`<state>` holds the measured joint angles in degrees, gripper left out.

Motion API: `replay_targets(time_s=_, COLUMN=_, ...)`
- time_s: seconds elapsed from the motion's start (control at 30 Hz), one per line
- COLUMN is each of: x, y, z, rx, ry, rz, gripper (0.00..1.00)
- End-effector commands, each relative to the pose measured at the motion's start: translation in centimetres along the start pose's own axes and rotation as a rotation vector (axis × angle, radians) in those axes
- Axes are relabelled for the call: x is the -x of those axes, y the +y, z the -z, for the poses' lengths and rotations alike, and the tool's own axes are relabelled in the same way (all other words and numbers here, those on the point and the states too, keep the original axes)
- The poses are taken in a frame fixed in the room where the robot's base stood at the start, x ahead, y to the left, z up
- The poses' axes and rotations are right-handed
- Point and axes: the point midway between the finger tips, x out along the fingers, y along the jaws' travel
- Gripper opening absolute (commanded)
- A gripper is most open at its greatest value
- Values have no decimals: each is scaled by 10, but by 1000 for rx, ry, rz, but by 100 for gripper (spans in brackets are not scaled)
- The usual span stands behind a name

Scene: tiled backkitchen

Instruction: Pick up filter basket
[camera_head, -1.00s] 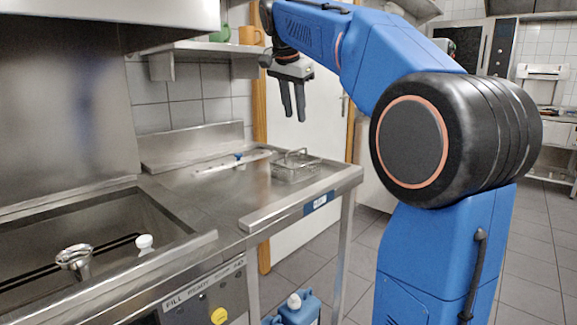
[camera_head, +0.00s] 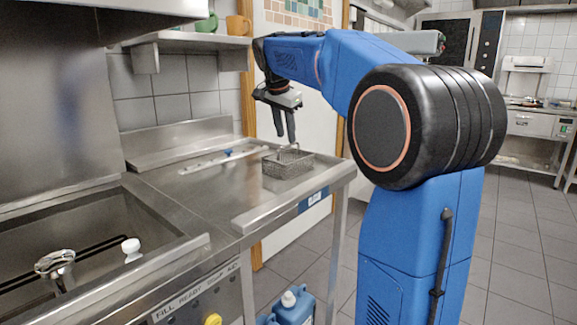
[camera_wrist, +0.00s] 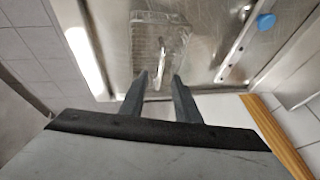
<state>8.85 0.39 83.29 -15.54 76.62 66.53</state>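The filter basket (camera_head: 287,164) is a small wire mesh basket with a raised handle. It sits on the steel counter (camera_head: 200,195) near its far right corner. My gripper (camera_head: 286,138) points down just above the basket's handle, with its two fingers apart. In the wrist view the basket (camera_wrist: 148,28) lies ahead of the fingertips. Its bright handle (camera_wrist: 160,66) lies in the line of the gap between the fingers (camera_wrist: 160,76). I cannot tell whether the fingers touch the handle.
A perforated strip (camera_head: 208,163) with a blue knob (camera_head: 228,152) lies behind the basket. A sink basin (camera_head: 90,240) is at the left. A shelf (camera_head: 190,43) with a green mug (camera_head: 207,23) and an orange mug (camera_head: 238,25) hangs above. Blue canisters (camera_head: 293,306) stand below the counter.

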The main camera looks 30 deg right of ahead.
Motion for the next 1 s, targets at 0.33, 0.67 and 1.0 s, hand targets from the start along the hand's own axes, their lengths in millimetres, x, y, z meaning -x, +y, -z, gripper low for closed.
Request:
replay_targets(time_s=0.33, x=-20, y=0, z=0, rx=0, ry=-1, rz=-2, gripper=30)
replay_targets(time_s=0.67, x=-60, y=0, z=0, rx=0, ry=-1, rz=-1, gripper=30)
replay_targets(time_s=1.0, x=-61, y=0, z=0, rx=0, ry=0, rz=0, gripper=3)
